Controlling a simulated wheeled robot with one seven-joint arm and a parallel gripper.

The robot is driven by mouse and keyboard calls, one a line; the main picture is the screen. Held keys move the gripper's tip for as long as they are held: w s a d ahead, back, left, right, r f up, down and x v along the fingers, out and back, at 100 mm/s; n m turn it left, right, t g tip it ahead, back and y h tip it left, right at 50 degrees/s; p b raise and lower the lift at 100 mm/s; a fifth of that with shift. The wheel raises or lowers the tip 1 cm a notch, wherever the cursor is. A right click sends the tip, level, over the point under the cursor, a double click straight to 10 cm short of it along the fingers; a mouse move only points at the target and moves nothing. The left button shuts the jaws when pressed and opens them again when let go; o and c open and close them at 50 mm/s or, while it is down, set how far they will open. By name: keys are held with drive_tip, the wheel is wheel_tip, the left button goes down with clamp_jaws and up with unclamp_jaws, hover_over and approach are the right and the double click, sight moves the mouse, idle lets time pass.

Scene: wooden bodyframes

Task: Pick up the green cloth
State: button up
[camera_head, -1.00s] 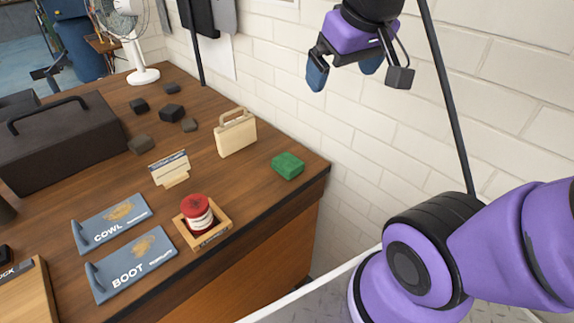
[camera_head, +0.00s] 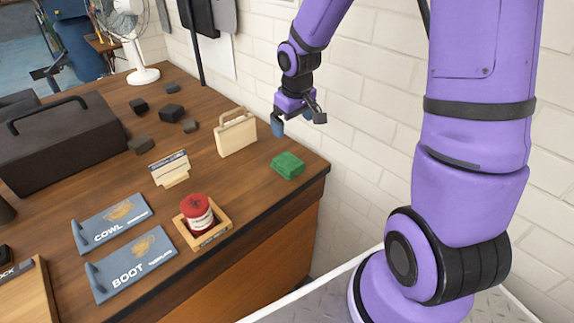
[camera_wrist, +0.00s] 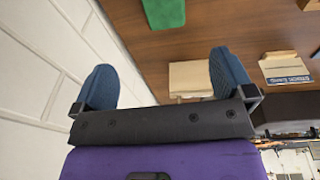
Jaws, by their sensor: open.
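The green cloth (camera_head: 287,165) is a small folded block lying on the wooden table near its right corner. In the wrist view the green cloth (camera_wrist: 164,12) shows at the top edge, partly cut off, beyond the fingertips. My gripper (camera_head: 291,124) is above the table's back right edge by the wall, higher than the cloth and apart from it. Its two blue fingers are spread and empty; they also show in the wrist view (camera_wrist: 160,75).
A cream case (camera_head: 236,136) with a handle stands upright left of the cloth, close to my gripper. A wooden tray (camera_head: 222,231) with a red-topped roll, a card stand (camera_head: 170,172) and two blue templates (camera_head: 130,262) lie further left. The white brick wall (camera_head: 375,125) is close on the right.

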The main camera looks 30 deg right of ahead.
approach(287, 161)
drive_tip(key=shift+y, duration=0.3)
drive_tip(key=shift+w+d+f, duration=0.1)
drive_tip(key=shift+w+f, duration=0.2)
drive_tip(key=shift+f, duration=1.45)
drive_tip(key=shift+w+f, duration=0.25)
drive_tip(key=shift+f, duration=1.45)
drive_tip(key=shift+w+d+f, duration=0.1)
drive_tip(key=shift+w+f, duration=0.2)
drive_tip(key=shift+f, duration=1.45)
drive_tip(key=c, duration=1)
drive_tip(key=shift+a+r, duration=0.1)
drive_tip(key=shift+r, duration=0.05)
